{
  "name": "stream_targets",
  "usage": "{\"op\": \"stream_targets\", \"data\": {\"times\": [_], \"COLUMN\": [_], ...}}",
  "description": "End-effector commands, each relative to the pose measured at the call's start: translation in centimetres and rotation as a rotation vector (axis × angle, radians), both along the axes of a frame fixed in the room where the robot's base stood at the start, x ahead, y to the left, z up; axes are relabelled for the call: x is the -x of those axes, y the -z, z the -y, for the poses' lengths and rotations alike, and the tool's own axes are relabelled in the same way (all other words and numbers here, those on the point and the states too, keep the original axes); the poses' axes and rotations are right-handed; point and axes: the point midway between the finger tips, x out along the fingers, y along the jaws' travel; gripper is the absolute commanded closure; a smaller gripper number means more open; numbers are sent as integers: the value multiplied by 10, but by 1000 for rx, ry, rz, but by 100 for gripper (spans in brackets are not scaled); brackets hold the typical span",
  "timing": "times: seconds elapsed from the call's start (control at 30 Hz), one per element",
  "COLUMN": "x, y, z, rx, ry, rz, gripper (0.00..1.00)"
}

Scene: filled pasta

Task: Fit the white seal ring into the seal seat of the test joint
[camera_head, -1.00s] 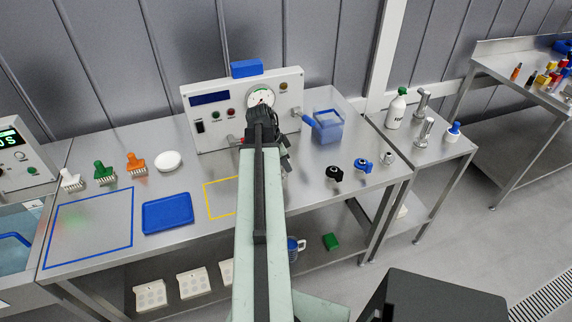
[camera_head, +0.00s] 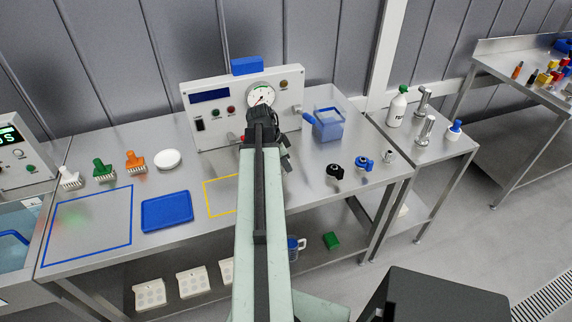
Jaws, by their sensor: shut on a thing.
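My arm reaches up the middle of the view to the front of the white test panel (camera_head: 215,121). My gripper (camera_head: 285,156) is partly visible at the arm's end, low in front of the panel. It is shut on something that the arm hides. I cannot make out the white seal ring. The test joint and its seal seat cannot be made out either; the arm covers the area in front of the panel. A small red part (camera_head: 243,138) shows just left of the wrist.
Right of the panel stands a clear blue bin (camera_head: 329,124). Black (camera_head: 335,171) and blue (camera_head: 363,163) fittings lie to the right. A blue tray (camera_head: 167,212), brushes and a white disc (camera_head: 167,159) are on the left. The bench inside the blue outline (camera_head: 88,228) is clear.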

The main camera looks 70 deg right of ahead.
Motion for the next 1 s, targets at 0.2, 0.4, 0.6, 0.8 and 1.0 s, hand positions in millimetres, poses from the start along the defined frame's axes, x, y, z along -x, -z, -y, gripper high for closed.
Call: {"op": "stream_targets", "data": {"times": [0.2, 0.4, 0.6, 0.8, 1.0], "x": [0, 0, 0, 0, -1], "y": [1, 2, 1, 1, 1], "z": [-1, -1, 0, 0, 0], "rx": [-1, -3, -1, -1, 1], "ry": [0, 1, 0, 0, -1], "rz": [0, 0, 0, 1, 1], "gripper": [100, 63, 63, 52, 52]}}
